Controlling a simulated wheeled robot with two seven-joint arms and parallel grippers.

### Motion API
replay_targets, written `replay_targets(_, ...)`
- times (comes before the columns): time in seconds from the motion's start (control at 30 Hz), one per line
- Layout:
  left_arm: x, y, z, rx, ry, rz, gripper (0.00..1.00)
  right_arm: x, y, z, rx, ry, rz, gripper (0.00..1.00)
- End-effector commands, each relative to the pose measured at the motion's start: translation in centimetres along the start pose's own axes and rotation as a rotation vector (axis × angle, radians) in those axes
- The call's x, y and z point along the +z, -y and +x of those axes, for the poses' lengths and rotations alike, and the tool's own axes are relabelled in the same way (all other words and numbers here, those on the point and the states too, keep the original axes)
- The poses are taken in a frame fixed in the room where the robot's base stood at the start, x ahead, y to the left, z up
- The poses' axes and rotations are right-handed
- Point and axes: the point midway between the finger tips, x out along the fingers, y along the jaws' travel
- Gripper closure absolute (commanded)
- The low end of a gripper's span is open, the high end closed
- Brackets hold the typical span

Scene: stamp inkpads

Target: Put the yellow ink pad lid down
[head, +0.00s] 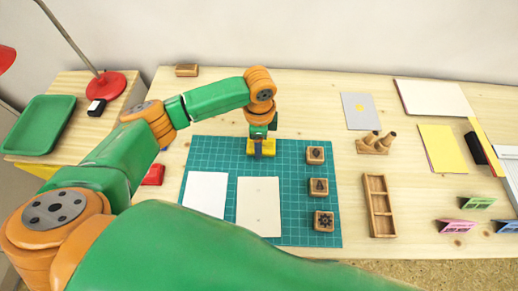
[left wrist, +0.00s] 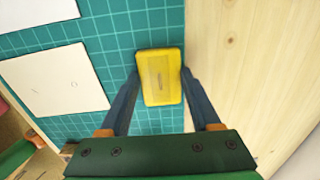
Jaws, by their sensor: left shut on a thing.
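The yellow ink pad lid (left wrist: 160,66) is a small rounded rectangular block with a faint mark on its face. My left gripper (left wrist: 160,80) is shut on it, one blue finger on each long side. In the head view the yellow lid (head: 269,150) shows under my left gripper (head: 258,150), over the far edge of the green cutting mat (head: 218,150). I cannot tell whether the lid touches the mat. My right gripper is not in view.
Two pale paper sheets (head: 206,194) (head: 258,206) lie on the mat. Wooden stamps (head: 315,155) line its right side. A red ink pad (head: 153,175) sits left of the mat. A wooden box (head: 380,206) stands to the right.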

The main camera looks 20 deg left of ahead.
Motion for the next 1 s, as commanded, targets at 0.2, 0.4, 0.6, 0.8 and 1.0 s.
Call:
replay_targets(0.2,0.0,0.0,-0.2,0.000,0.000,0.000,0.88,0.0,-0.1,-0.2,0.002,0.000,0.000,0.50)
replay_targets(0.4,0.0,0.0,0.0,0.000,0.001,0.000,0.07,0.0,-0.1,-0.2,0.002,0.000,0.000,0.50)
replay_targets(0.6,0.0,0.0,0.0,0.000,0.000,0.000,0.06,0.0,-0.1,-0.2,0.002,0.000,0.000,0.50)
replay_targets(0.8,0.0,0.1,-1.5,-0.004,-0.002,0.000,0.06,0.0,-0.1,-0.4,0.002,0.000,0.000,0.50)
replay_targets(1.0,-0.1,0.1,-7.2,-0.005,-0.004,0.001,0.06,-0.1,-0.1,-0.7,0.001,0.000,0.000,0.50)
